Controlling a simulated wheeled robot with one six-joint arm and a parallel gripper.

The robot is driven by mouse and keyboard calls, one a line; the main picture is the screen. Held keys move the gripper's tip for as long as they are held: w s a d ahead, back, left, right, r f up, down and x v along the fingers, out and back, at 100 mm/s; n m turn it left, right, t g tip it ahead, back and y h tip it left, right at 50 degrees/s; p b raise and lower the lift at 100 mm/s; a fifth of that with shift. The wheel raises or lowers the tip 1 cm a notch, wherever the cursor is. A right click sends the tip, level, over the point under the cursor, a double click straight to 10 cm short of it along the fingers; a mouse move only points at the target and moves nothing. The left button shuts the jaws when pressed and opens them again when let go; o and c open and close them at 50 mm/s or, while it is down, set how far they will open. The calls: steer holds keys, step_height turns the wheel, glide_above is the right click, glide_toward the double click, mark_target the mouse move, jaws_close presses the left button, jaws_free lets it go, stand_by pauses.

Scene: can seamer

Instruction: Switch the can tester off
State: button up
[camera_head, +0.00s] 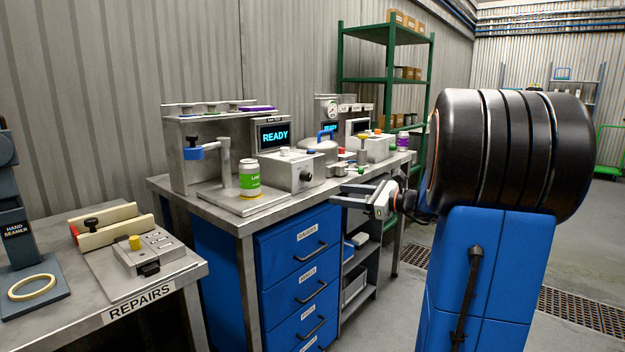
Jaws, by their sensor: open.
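Two stations stand on the steel bench, and I cannot read a label that tells which is the can tester. The nearer station (196,130) has a screen (273,135) lit with "READY", and a grey control box (292,170) with a dark knob stands beside it. The farther station (328,103) has a round gauge and a second lit screen, partly hidden. A silver lidded vessel (318,150) with a blue handle stands between them. My gripper (363,199) is open and empty, in front of the bench edge, apart from the controls.
A green-labelled can (250,180) stands on the nearer station's base plate. A purple can (403,142) stands at the bench's far end. Blue drawers (298,262) are under the bench. The repairs table (150,300) is at left, green shelving (385,80) behind. Open floor lies right.

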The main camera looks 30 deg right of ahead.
steer(key=m+t+h, duration=0.1)
steer(key=m+t, duration=0.1)
glide_toward(309, 177)
steer(key=x, duration=0.8)
steer(key=shift+w, duration=0.2)
steer(key=shift+r, duration=0.1)
steer(key=c, duration=1.1)
